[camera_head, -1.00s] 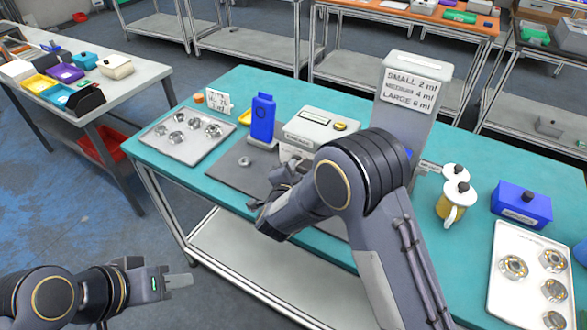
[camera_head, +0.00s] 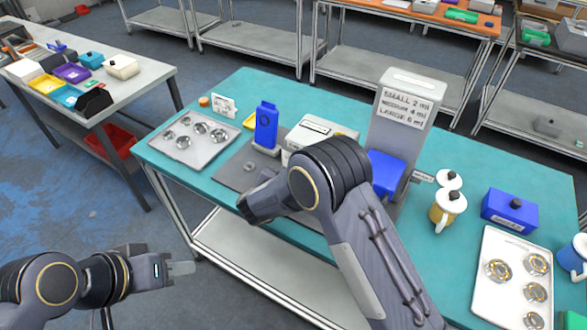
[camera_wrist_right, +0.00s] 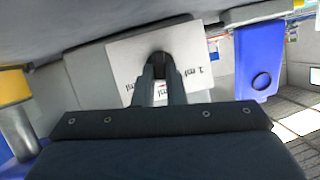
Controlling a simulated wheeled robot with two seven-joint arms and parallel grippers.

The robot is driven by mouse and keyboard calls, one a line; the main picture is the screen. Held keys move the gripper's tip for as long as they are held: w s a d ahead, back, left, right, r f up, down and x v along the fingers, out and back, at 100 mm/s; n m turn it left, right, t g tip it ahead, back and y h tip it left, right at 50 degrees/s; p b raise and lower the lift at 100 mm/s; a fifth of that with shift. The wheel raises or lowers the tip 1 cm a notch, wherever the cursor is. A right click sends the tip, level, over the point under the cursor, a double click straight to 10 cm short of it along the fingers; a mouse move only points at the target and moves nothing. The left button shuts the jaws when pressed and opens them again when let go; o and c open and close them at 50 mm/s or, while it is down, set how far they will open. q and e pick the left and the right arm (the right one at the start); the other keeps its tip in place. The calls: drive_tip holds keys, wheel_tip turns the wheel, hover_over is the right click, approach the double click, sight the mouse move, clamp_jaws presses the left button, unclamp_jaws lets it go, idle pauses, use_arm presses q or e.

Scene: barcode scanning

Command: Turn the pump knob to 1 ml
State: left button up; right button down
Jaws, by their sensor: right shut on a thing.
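In the right wrist view, a dark knob (camera_wrist_right: 158,62) sits on a white plate (camera_wrist_right: 125,65) with printed marks. One mark to its right reads "1 ml"; others are partly covered. My right gripper (camera_wrist_right: 158,80) is shut on the knob, its two fingers close together. In the head view, the knob is hidden behind my right arm. My left gripper (camera_head: 182,268) hangs apart from the table at the lower left, with nothing seen in it. The gap between its fingers is unclear.
A white device (camera_head: 318,130), a blue upright device (camera_head: 266,125) and a grey stand (camera_head: 402,115) with a volume sign are close to my right arm. A yellow-and-white jug (camera_head: 446,210), a blue box (camera_head: 510,210) and a tray (camera_head: 480,300) with round metal parts are at right.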

drive_tip(key=shift+a+n+g+h, duration=0.15)
drive_tip(key=shift+n+g+h, duration=0.35)
drive_tip(key=shift+n, duration=0.4)
drive_tip(key=n, duration=0.1)
drive_tip(key=n+h, duration=0.2)
drive_tip(key=shift+w+a+f+g, duration=0.15)
drive_tip(key=shift+w+a+g, duration=0.05)
drive_tip(key=shift+a+g, duration=0.1)
drive_tip(key=shift+f+n+h+b, duration=0.15)
drive_tip(key=shift+n+h+b, duration=0.15)
drive_tip(key=shift+n+h, duration=0.55)
drive_tip(key=shift+w+a+f+n+h+b, duration=0.1)
drive_tip(key=shift+n+h+b, duration=0.3)
drive_tip(key=shift+n, duration=0.4)
drive_tip(key=shift+a+n+h+b, duration=0.1)
drive_tip(key=shift+n+h+b, duration=0.25)
drive_tip(key=shift+n, duration=0.4)
drive_tip(key=c, duration=1.5)
unclamp_jaws()
drive_tip(key=b+v, duration=0.2)
drive_tip(key=v, duration=0.4)
drive_tip(key=shift+a+b, duration=0.3)
drive_tip(key=shift+s+a+r, duration=0.3)
drive_tip(key=shift+s+a, duration=0.05)
drive_tip(key=shift+s, duration=0.15)
